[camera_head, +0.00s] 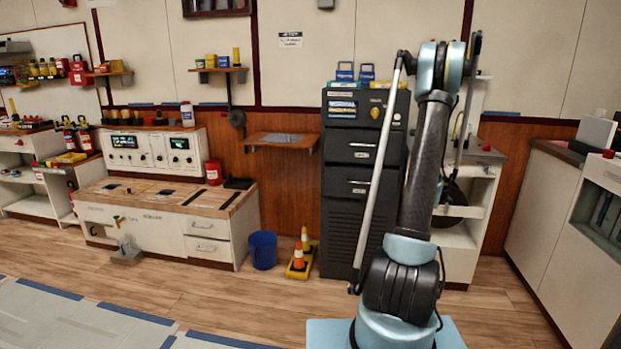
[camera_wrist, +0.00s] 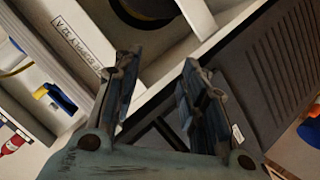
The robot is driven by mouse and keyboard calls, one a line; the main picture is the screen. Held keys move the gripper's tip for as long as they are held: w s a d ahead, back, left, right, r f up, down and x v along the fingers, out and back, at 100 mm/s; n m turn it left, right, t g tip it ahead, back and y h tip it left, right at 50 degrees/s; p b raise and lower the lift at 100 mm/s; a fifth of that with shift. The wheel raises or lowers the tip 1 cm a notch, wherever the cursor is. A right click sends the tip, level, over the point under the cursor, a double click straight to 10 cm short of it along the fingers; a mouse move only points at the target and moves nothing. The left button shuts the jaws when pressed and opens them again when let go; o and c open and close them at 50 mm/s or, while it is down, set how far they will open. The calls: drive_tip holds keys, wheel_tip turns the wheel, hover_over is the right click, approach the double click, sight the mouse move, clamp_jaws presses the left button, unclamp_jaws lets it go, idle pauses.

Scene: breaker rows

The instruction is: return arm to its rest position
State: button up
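My arm stands upright in the right half of the head view, rising from its base to a bent elbow near the top. My gripper cannot be made out in the head view. In the wrist view my gripper (camera_wrist: 158,85) shows its two dark fingers spread apart, with nothing between them. Through the gap I see a white panel edge and part of a dark cabinet. The view is tilted. No rest mark or cradle for the arm can be made out.
The black cabinet (camera_head: 340,206) stands behind my arm, with a white shelf unit (camera_head: 456,262) to its right. A wooden-topped workbench (camera_head: 165,192) is at left. The front left floor is clear.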

drive_tip(key=s+a+r+m+g+y, duration=0.15)
drive_tip(key=s+a+r, duration=0.35)
drive_tip(key=s+a, duration=0.6)
drive_tip(key=s+a+r+g+y, duration=0.2)
drive_tip(key=s+a+r+g, duration=0.15)
drive_tip(key=s+a, duration=0.7)
drive_tip(key=s+a+f+m+g, duration=0.1)
drive_tip(key=s+a+f, duration=0.1)
drive_tip(key=s, duration=0.8)
drive_tip(key=s+a+f+m+g, duration=0.1)
drive_tip(key=s+a, duration=0.4)
drive_tip(key=s, duration=0.5)
drive_tip(key=s+a+f+m+g, duration=0.1)
drive_tip(key=s+a, duration=0.3)
drive_tip(key=s, duration=0.6)
drive_tip(key=shift+s+a+f+g+y, duration=0.15)
drive_tip(key=shift+f+g+y, duration=0.3)
drive_tip(key=shift+f+g, duration=0.45)
drive_tip(key=shift+w+f, duration=0.15)
drive_tip(key=shift+w, duration=0.35)
